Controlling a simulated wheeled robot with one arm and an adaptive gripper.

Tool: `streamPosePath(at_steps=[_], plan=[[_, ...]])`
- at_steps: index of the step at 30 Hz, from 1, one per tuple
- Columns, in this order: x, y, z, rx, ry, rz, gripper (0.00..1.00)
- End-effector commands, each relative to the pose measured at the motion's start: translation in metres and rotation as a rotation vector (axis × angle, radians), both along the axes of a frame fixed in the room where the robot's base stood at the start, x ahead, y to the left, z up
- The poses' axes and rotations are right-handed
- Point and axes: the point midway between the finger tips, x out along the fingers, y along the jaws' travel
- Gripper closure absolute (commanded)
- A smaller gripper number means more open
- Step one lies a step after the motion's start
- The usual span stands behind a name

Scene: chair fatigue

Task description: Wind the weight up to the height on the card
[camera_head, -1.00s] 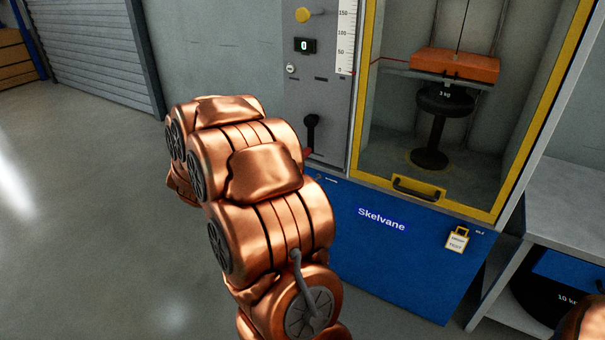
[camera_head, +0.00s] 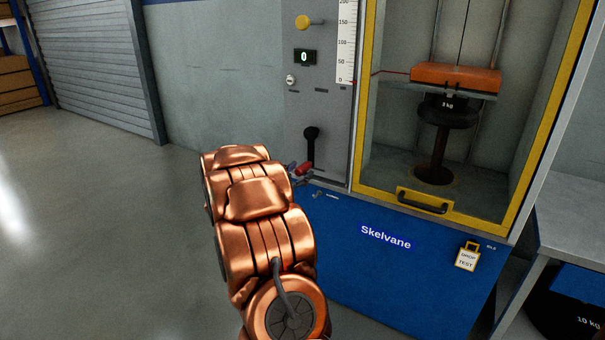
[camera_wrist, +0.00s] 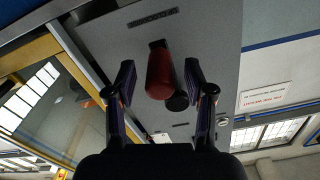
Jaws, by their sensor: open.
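The orange weight (camera_head: 456,76) hangs low behind the yellow-framed window, above a black round seat on a post. A label reading "kg" shows below it. The white height scale (camera_head: 345,45) stands left of the window, with a red pointer line near 0. A red handle (camera_head: 305,168) sticks out low on the grey panel and shows large in the wrist view (camera_wrist: 160,75). My gripper (camera_wrist: 160,82) is open, one finger on each side of the red handle. I cannot tell whether either finger touches it. A tag (camera_head: 467,258) reads "DROP TEST"; no height is legible on it.
The grey panel carries a yellow knob (camera_head: 303,22), a display (camera_head: 304,57) reading 0 and a black lever (camera_head: 311,145). The window frame has a black handle (camera_head: 423,201). A side bench (camera_head: 580,220) stands at right. The floor at left is clear.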

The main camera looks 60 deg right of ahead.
Motion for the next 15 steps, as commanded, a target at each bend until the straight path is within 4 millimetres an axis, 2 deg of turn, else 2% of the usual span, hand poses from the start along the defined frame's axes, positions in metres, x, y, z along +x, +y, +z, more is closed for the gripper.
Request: streamPosePath(at_steps=[6, 15], plan=[[-0.001, -0.018, -0.001, -0.001, 0.002, -0.002, 0.47], [0.001, -0.020, -0.001, 0.001, 0.002, 0.000, 0.47]])
